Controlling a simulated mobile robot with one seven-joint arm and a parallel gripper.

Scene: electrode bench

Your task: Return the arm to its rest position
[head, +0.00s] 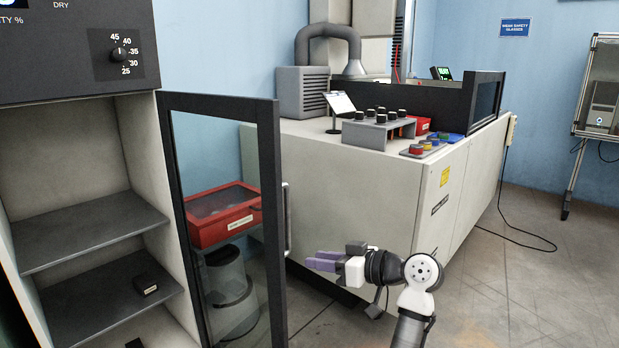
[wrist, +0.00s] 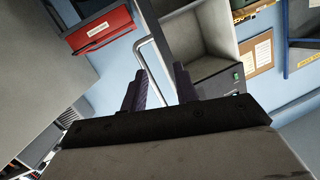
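My gripper (head: 318,260) is held out level in the head view, pointing left, with its purple fingers a short way right of the open cabinet door. In the wrist view my gripper (wrist: 160,72) has its two fingers apart, with nothing between them. The arm rises from the bottom edge and bends at a white and black joint in front of the bench.
The dry cabinet's glass door (head: 272,215) stands open on the left; its handle is near my fingers. A dark shelf (head: 95,235) is inside. A red box (head: 215,226) shows through the glass. The bench (head: 370,205) stands behind the arm.

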